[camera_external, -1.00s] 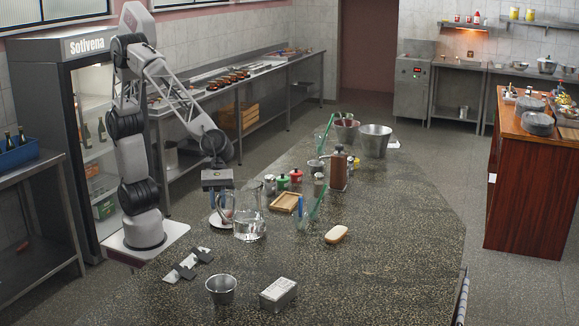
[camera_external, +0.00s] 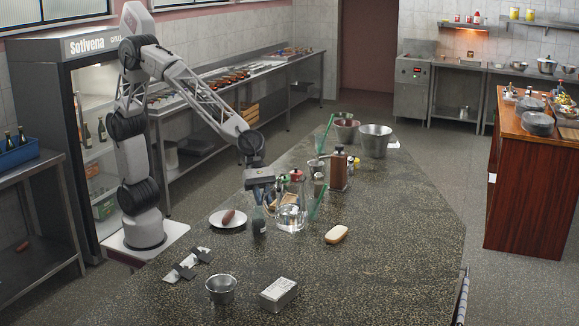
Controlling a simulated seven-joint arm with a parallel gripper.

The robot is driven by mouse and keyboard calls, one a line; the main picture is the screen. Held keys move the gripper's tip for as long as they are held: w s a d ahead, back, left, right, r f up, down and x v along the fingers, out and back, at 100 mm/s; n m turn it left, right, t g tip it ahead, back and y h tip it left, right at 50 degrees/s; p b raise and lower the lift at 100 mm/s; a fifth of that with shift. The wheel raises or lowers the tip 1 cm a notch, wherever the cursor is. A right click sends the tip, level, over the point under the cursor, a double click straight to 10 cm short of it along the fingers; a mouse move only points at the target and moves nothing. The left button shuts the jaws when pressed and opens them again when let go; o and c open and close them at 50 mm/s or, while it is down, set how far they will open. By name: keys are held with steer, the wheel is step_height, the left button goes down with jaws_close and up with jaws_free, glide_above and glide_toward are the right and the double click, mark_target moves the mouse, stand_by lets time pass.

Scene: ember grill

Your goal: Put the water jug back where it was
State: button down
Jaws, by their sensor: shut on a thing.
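The water jug (camera_external: 290,218) is clear glass, upright and partly filled with water. It is near the middle of the dark speckled counter (camera_external: 330,275). My gripper (camera_external: 264,203) points down at the jug's left side and is shut on the jug, seemingly at its handle. I cannot tell whether the jug's base touches the counter. The jug and gripper partly hide the things behind them.
A white plate with a sausage (camera_external: 228,218) and a small dark jar (camera_external: 258,224) stand left of the jug. A bread roll (camera_external: 337,234) lies to its right. A wooden mill (camera_external: 338,171) and small pots stand behind.

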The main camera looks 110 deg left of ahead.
steer(key=shift+f, duration=1.25)
steer(key=shift+f, duration=2.95)
steer(key=shift+f, duration=2.15)
steer(key=c, duration=1)
jaws_free()
steer(key=shift+f, duration=0.15)
